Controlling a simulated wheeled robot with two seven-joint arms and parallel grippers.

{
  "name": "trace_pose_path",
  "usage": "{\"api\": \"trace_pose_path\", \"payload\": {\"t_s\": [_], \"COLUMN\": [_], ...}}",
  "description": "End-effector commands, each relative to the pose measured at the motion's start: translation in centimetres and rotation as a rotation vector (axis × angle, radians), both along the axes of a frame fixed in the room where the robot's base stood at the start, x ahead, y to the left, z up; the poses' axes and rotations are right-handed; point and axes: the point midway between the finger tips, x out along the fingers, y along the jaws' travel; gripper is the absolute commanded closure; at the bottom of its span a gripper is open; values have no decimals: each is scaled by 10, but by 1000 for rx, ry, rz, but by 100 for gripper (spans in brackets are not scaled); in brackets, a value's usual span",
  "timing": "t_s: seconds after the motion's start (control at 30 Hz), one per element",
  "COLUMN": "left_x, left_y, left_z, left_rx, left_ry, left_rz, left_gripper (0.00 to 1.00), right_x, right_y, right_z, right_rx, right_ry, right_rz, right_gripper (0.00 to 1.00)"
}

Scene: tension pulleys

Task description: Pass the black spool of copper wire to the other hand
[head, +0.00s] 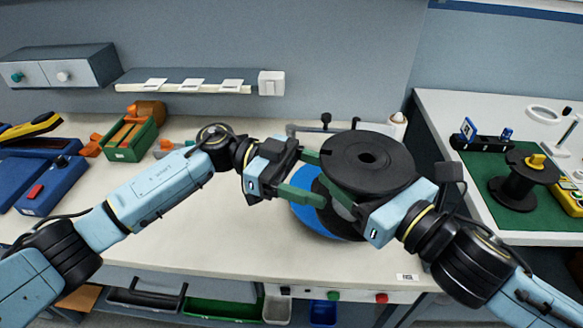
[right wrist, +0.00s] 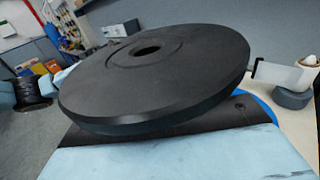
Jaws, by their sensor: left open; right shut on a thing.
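The black spool (head: 367,163) is held up over the bench, its broad top flange with a centre hole facing up and tilted. My right gripper (head: 358,207) is shut on it from the right, under the top flange; its fingertips are mostly hidden. In the right wrist view the spool's flange (right wrist: 150,75) fills most of the picture and hides the grip. No copper wire shows clearly. My left gripper (head: 312,178) is open, its green fingers pointing right at the spool's left side, close to the flange and hub. I cannot tell whether they touch it.
A blue disc (head: 309,217) lies on the bench below the spool. On the right bench, another black spool (head: 516,190) with a yellow knob stands on a green mat (head: 490,212). The bench's front middle is clear.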

Motion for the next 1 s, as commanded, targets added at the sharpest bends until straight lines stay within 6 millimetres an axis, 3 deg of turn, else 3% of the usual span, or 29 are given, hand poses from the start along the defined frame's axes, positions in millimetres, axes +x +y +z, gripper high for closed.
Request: {"api": "trace_pose_path", "payload": {"t_s": [0.1,0.3,0.73,1.0], "left_x": [-8,-17,-20,-19], "left_y": [-22,-45,-54,-54], "left_z": [1,0,0,1], "left_rx": [-3,-2,-1,-1], "left_ry": [0,2,0,0], "left_rz": [-2,0,2,4], "left_gripper": [32,32,32,66], "right_x": [0,0,0,-1], "right_y": [0,0,0,0], "right_z": [2,2,2,2], "right_rx": [2,2,2,3], "right_ry": [-5,-5,-5,-5], "right_rz": [1,1,1,3], "right_gripper": [83,83,83,83]}}
